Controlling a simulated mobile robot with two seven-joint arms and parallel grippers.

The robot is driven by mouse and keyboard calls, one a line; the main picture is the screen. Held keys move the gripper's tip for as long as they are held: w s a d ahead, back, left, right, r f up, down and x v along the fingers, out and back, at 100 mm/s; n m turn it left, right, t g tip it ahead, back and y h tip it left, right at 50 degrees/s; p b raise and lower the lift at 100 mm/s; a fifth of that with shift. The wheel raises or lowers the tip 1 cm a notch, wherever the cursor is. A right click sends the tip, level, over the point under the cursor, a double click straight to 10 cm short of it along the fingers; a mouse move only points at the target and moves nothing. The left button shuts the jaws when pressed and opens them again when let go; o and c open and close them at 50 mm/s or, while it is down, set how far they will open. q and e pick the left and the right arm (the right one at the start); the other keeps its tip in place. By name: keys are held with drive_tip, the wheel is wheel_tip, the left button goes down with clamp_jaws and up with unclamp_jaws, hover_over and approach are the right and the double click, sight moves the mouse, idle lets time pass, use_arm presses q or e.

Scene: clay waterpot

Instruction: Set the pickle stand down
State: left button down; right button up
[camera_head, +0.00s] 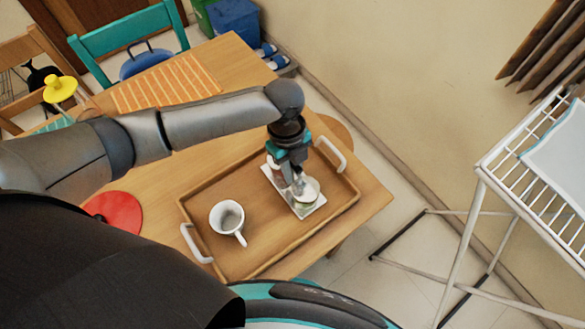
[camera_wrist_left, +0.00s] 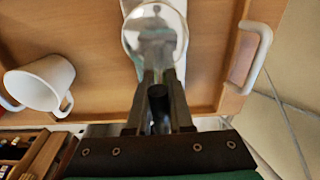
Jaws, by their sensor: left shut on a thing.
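The pickle stand (camera_head: 306,213) is a narrow white rectangular base with small jars on it, at the right part of the wooden tray (camera_head: 252,262) in the head view. A round clear jar (camera_head: 308,189) shows at its near end. My left gripper (camera_head: 298,186) reaches down from above and is shut on the stand's middle. In the left wrist view the fingers (camera_wrist_left: 159,75) close on it beside a round glass jar (camera_wrist_left: 155,33). I cannot tell whether the stand's base touches the tray. My right gripper is not in view.
A white mug (camera_head: 227,217) stands on the tray, left of the stand. The tray has white handles (camera_head: 331,154) at its ends. A red round mat (camera_head: 114,212) and an orange striped placemat (camera_head: 166,85) lie on the table. A white rack (camera_head: 520,170) stands at right.

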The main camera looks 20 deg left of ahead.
use_arm(q)
drive_tip(key=shift+f, duration=0.1)
drive_tip(key=c, duration=0.8)
unclamp_jaws()
drive_tip(key=r+p, duration=0.1)
drive_tip(key=r, duration=0.7)
drive_tip(key=w+a+r+p, duration=0.1)
drive_tip(key=r, duration=0.3)
drive_tip(key=shift+r+p, duration=0.15)
drive_tip(key=shift+p, duration=0.2)
